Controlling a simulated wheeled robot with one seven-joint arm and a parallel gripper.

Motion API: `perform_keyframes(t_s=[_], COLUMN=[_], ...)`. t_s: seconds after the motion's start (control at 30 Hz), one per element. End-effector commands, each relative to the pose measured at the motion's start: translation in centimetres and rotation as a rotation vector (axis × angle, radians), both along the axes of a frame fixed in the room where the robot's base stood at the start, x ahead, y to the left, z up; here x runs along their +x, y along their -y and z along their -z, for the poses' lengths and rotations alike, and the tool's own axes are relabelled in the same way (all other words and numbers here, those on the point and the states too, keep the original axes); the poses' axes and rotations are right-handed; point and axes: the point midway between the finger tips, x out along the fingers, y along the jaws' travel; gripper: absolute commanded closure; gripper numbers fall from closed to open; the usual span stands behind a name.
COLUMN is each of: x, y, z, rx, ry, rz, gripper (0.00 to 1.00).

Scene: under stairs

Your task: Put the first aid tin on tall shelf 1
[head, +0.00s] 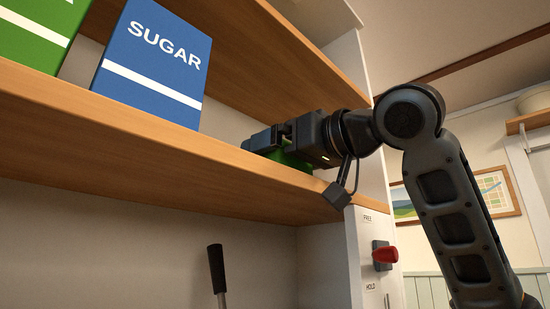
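A small green thing (290,158) sits on the wooden shelf board (140,142) near its right end, mostly hidden by my gripper. It may be the first aid tin, but no label shows. My gripper (258,140) reaches in from the right, just above the board, with its fingers over and around the green thing. Whether the fingers are open or closed on it does not show. No number marks the shelf in this view.
A blue SUGAR box (153,63) and a green box (32,38) stand at the left on the same board. Another board (270,50) is above. A red knob (385,255) projects from the white post by FREE and HOLD labels. A black handle (216,268) rises below.

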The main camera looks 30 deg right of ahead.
Motion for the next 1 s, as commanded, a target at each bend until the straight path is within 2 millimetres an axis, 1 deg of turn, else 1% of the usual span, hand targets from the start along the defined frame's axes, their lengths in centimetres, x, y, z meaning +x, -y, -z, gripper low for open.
perform_keyframes(t_s=[0.3,0.5,0.6,0.7,1.0], x=[-5.9,-9.1,-10.0,-10.5,-10.6], y=[2.0,2.9,3.2,3.4,3.4], z=[0.4,0.5,0.6,0.6,0.6], rx=[-0.001,-0.002,0.000,-0.001,-0.001], ry=[0.003,0.003,0.002,0.001,0.001], rz=[0.001,0.000,0.000,0.001,0.001], gripper=[0.00,0.00,0.00,0.00,0.00])
